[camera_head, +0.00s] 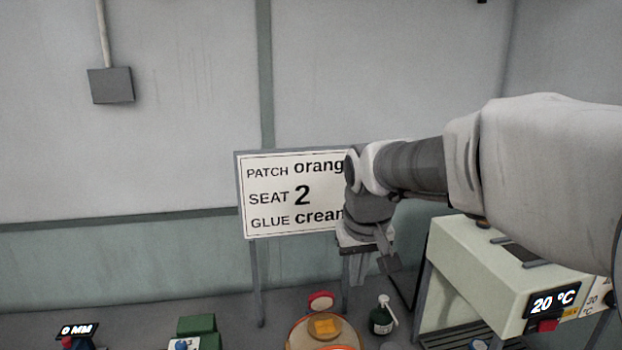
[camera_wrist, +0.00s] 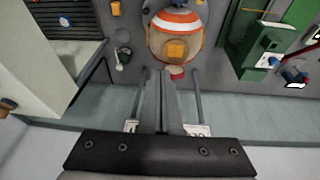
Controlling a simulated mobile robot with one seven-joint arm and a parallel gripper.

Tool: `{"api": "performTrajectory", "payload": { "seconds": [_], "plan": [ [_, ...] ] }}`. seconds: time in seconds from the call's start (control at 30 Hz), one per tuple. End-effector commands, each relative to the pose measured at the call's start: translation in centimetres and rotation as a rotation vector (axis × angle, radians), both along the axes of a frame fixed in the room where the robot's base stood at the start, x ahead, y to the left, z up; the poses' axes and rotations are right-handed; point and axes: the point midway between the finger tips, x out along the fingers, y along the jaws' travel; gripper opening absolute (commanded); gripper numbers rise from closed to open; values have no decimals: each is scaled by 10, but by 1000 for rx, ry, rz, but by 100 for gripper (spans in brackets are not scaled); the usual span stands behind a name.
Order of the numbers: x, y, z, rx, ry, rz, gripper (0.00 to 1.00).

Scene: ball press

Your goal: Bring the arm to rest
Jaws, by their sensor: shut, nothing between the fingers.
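My arm reaches in from the right in the head view, with my gripper (camera_head: 358,268) hanging down in front of the sign. In the wrist view my gripper (camera_wrist: 167,75) has its two fingers together with nothing held. In the wrist view the ball (camera_wrist: 160,40) also shows a white band and the patch (camera_wrist: 176,50).
A sign (camera_head: 290,222) reads patch orange, seat 2, glue cream, partly hidden by my arm. A pale box (camera_head: 475,265) showing 20 °C stands right. A dark green bottle (camera_head: 381,320) stands beside the ball. A green device (camera_head: 197,326) and a 0 MM display (camera_head: 78,331) are lower left.

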Motion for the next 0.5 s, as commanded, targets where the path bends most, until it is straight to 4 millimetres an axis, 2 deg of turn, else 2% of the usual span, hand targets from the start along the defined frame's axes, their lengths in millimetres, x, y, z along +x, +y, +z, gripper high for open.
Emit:
{"api": "performTrajectory", "payload": {
  "seconds": [0.03, 0.27, 0.5],
  "plan": [
    [-16, -7, 5, -1, -19, -11, 0],
    [-81, -31, 12, 6, -81, -57, 0],
    [-147, -50, 0, 30, -144, -102, 0]
  ]
}}
